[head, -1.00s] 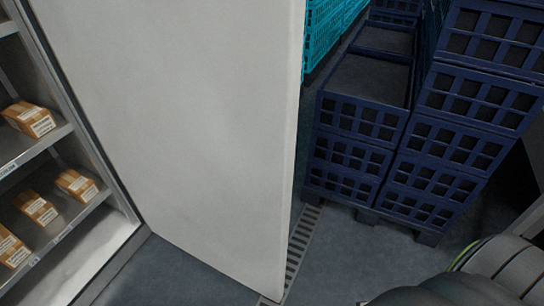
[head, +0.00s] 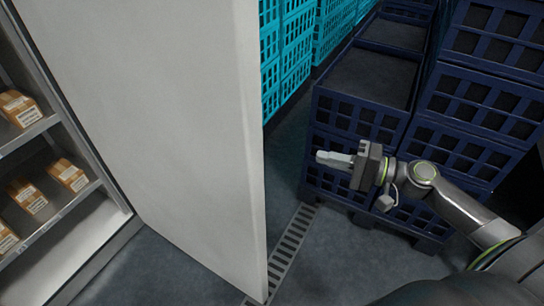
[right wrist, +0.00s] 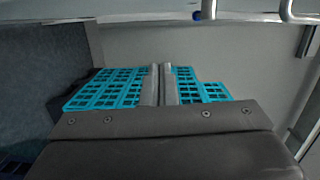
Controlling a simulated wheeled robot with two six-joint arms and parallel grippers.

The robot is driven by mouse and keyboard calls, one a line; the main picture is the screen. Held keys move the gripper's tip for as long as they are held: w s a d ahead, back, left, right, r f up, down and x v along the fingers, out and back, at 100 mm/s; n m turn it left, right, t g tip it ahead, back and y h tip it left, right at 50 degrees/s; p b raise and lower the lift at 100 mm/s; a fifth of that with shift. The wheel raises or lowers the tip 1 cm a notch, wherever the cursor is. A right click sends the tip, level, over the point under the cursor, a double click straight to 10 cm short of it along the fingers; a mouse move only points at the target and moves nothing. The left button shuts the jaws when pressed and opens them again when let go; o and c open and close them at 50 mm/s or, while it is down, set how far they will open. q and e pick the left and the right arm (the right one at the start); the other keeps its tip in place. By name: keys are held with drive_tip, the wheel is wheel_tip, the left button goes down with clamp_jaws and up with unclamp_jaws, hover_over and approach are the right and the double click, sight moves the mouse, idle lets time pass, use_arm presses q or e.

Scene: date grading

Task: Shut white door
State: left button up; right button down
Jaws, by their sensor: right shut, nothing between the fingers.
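The white door (head: 160,120) stands wide open in the head view, hinged at its left beside a cabinet with shelves. Its free edge points toward the front, near the floor drain. My right gripper (head: 322,158) is to the right of the door's free edge, apart from it, with its fingers pointing left toward the door. It is shut and empty. The shut fingers also show in the right wrist view (right wrist: 160,85). My left gripper is not in view.
The cabinet's shelves (head: 30,135) hold several labelled orange-brown packs (head: 68,174). Dark blue crates (head: 360,110) are stacked behind my right arm. Turquoise crates (head: 296,50) stand behind the door. A drain grate (head: 290,245) runs along the clear floor between door and crates.

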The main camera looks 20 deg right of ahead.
drive_tip(key=w+a+r+p, duration=0.1)
drive_tip(key=a+p, duration=0.1)
drive_tip(key=a, duration=0.4)
drive_tip(key=w+a+r+y+p, duration=0.1)
drive_tip(key=w+a+p, duration=0.1)
drive_tip(key=a, duration=0.4)
drive_tip(key=shift+a+r+p, duration=0.25)
drive_tip(key=shift+a+p, duration=0.05)
drive_tip(key=shift+p, duration=0.5)
